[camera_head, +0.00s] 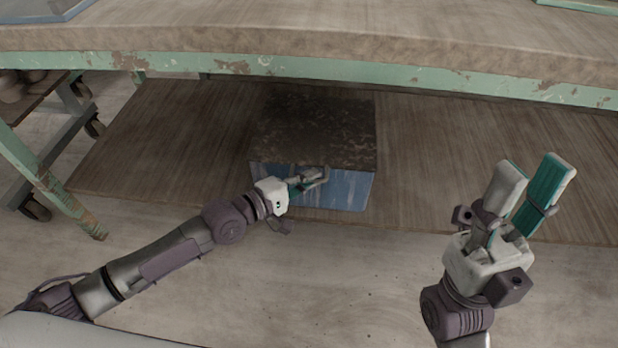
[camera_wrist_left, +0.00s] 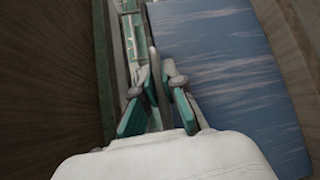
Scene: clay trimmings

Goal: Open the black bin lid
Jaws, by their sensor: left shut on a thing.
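The bin (camera_head: 345,190) stands on the low shelf under the table, with a blue, streaked front. Its lid (camera_head: 315,130) is dark, blotchy and black-brown, and lies flat over the top. My left gripper (camera_head: 315,177) is at the lid's front edge, in front of the blue face. In the left wrist view the left gripper (camera_wrist_left: 160,80) is shut on a thin grey piece at the lid's edge, beside the blue bin front (camera_wrist_left: 225,75). What part of the lid it is cannot be told. My right gripper (camera_head: 533,168) is open and empty, right of the bin.
The table (camera_head: 330,65) with its worn green rim overhangs the bin's back. The low wooden shelf (camera_head: 170,140) is bare on both sides of the bin. A green table leg (camera_head: 60,185) and a wheeled cart (camera_head: 65,130) stand at the left.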

